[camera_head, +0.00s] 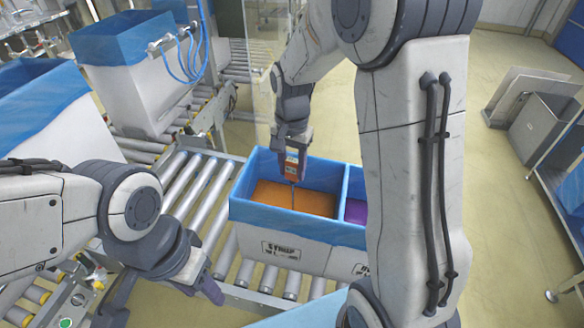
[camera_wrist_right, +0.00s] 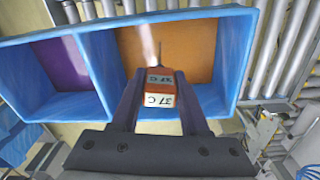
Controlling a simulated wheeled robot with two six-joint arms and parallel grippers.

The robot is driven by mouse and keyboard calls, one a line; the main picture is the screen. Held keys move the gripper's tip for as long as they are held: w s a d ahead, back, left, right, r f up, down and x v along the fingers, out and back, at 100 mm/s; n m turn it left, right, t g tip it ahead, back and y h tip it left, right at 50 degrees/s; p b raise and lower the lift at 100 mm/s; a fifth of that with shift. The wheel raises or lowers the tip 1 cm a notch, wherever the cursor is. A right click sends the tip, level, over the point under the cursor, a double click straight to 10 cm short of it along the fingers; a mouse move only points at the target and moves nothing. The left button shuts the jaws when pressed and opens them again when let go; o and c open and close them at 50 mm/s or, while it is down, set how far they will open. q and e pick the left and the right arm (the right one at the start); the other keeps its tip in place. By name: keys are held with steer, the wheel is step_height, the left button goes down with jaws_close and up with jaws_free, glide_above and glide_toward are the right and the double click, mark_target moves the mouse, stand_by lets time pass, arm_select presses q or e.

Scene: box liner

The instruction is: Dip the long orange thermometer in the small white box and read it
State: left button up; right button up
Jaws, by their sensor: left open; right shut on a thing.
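My right gripper (camera_head: 292,157) is shut on the orange thermometer (camera_head: 291,171), held upright above the near box. In the right wrist view the thermometer (camera_wrist_right: 160,94) sits between both fingers, and its display reads 37 C. Its thin dark probe points down into the left compartment, over the orange contents (camera_head: 268,192); I cannot tell how deep the tip is. The white box (camera_head: 250,240) has a blue liner, a divider and printed lettering on its front. Its right compartment holds purple contents (camera_head: 355,211). My left gripper (camera_head: 207,285) is open and empty, left of the box.
The box stands on a roller conveyor (camera_head: 190,185). Larger blue-lined white boxes (camera_head: 140,85) stand at the back left, one with blue hoses (camera_head: 190,50) at its rim. A grey bin (camera_head: 540,125) stands at the right. My right arm hides part of the box.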

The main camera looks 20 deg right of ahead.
step_height(320, 180, up, 22)
steer(key=p, duration=1.9)
steer(key=shift+r, duration=0.15)
